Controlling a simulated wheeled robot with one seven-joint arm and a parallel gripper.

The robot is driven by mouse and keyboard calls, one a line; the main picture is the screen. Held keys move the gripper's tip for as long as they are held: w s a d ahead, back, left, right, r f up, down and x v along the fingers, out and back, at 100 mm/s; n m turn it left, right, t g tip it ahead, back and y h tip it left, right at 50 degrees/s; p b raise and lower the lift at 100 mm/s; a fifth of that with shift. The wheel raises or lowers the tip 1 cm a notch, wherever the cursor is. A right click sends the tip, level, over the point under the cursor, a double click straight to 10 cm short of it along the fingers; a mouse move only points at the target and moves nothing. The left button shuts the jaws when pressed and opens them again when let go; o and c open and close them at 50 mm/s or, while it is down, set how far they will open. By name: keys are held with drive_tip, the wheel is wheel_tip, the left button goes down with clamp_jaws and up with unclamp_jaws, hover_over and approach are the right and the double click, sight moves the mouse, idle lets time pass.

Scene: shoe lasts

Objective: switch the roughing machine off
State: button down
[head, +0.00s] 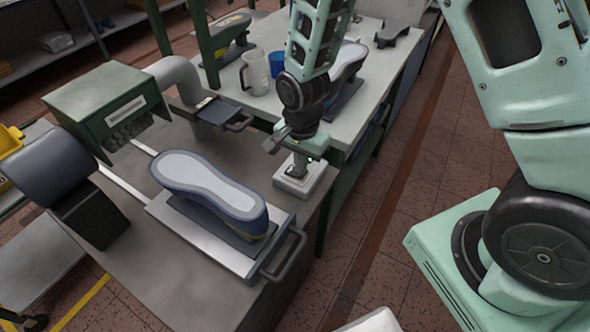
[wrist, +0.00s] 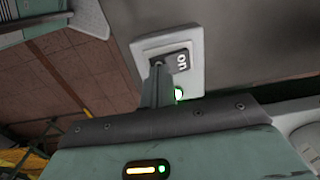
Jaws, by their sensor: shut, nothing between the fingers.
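The roughing machine (head: 112,100) has a green hood with a grey pipe and stands at the left of the grey bench in the head view. Its switch box (head: 318,183) is a pale square box at the bench's right edge. In the wrist view the switch plate (wrist: 196,83) carries a dark rocker (wrist: 180,61) marked "on", with a green light lit beside it. My gripper (head: 298,168) is shut and empty, pointing down over the box. In the wrist view its fingertips (wrist: 158,68) are at the rocker's left end and hide part of it. I cannot tell whether they touch.
A shoe last with a grey sole (head: 210,185) lies sole up on a metal plate with a handle (head: 287,255), left of my gripper. A second table (head: 265,110) behind holds a clear mug (head: 255,72), a blue cup (head: 277,64) and more lasts. Open floor (head: 400,190) lies to the right.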

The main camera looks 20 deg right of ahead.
drive_tip(key=shift+f, duration=0.35)
drive_tip(key=shift+r, duration=0.1)
wheel_tip(320, 180, up, 7)
drive_tip(key=p, duration=0.5)
drive_tip(key=shift+p, duration=0.3)
idle(0.5)
drive_tip(key=s+a+r+n, duration=0.3)
drive_tip(key=s+r+n, duration=0.6)
drive_tip(key=s, duration=0.1)
drive_tip(key=s+a+r+n, duration=0.3)
drive_tip(key=s+r+n, duration=0.6)
drive_tip(key=s, duration=0.1)
drive_tip(key=shift+a+n+y, duration=0.15)
drive_tip(key=shift+n+y, duration=0.15)
